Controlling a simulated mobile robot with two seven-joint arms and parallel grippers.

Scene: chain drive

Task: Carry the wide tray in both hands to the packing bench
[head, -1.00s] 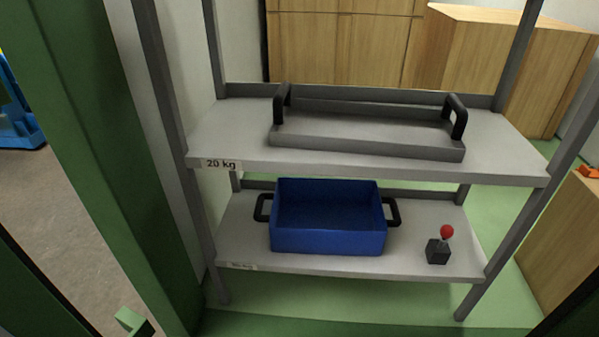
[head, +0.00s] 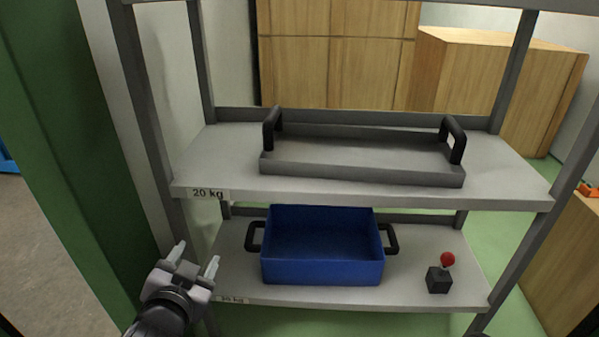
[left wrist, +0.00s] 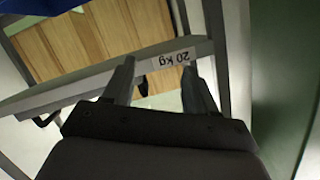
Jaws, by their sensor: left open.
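The wide grey tray (head: 362,158) lies flat on the upper shelf in the head view, with a black handle standing up at each end. My left gripper (head: 195,258) is open and empty in front of the rack's left post, lower than the upper shelf and apart from the tray. In the left wrist view, the open fingers (left wrist: 158,80) point toward the shelf edge with the "20 kg" label (left wrist: 174,59). My right gripper does not show. The packing bench cannot be made out for certain.
The upper shelf (head: 510,175) has bare room around the tray. A blue bin (head: 322,270) with black handles and a black box with a red knob (head: 439,279) stand on the lower shelf. A green post (head: 75,150) is at the left. Wooden cabinets (head: 337,55) stand behind.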

